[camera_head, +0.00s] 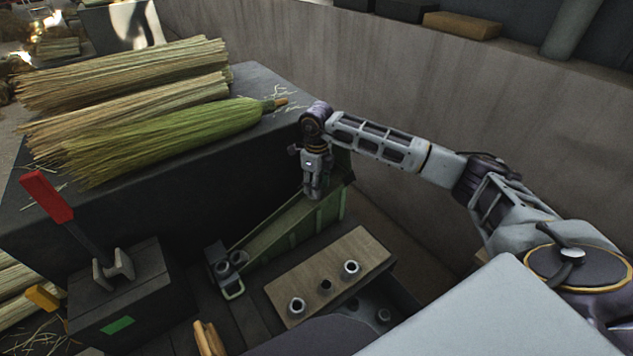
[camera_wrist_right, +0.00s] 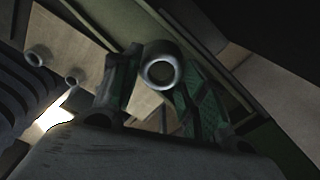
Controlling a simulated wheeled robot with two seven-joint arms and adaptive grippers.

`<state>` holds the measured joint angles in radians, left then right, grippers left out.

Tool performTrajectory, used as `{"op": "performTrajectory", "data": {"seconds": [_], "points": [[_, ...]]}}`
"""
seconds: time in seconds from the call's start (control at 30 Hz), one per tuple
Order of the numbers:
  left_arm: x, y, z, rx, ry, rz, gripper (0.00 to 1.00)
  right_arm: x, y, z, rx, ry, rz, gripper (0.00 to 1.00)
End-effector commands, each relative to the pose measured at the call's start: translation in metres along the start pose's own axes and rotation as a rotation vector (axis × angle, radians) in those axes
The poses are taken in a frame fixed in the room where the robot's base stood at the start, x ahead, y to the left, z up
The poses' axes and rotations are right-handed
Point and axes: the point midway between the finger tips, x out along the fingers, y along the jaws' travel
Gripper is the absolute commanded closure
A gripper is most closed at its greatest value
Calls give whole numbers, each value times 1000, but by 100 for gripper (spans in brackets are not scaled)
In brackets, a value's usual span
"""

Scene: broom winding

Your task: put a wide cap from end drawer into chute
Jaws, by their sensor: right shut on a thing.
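My right gripper (camera_head: 316,192) is over the upper end of the green sloping chute (camera_head: 290,226). In the right wrist view it is shut on a grey ring-shaped cap (camera_wrist_right: 161,68), held between its two green-padded fingers. In the head view the held cap is hidden by the gripper. I cannot tell whether the cap touches the chute. My left gripper is not in view.
A small metal holder (camera_head: 226,270) stands at the chute's low end. Broom bundles (camera_head: 160,135) lie on the dark bench. A red-handled lever (camera_head: 48,197) stands left. A curved wall (camera_head: 420,85) rises behind.

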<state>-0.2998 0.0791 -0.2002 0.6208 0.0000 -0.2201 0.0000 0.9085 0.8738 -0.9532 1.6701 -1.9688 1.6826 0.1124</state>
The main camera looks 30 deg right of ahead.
Motion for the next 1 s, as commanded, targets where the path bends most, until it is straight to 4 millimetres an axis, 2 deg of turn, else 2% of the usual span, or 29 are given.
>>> {"op": "performTrajectory", "data": {"seconds": [0.5,0.53,0.7,1.0], "points": [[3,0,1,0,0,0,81,6,0,0,0,0,0,70],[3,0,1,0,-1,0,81,6,0,0,0,0,0,55],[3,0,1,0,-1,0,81,5,0,0,0,-1,0,33],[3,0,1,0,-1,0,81,4,0,1,0,-4,-1,32]]}}
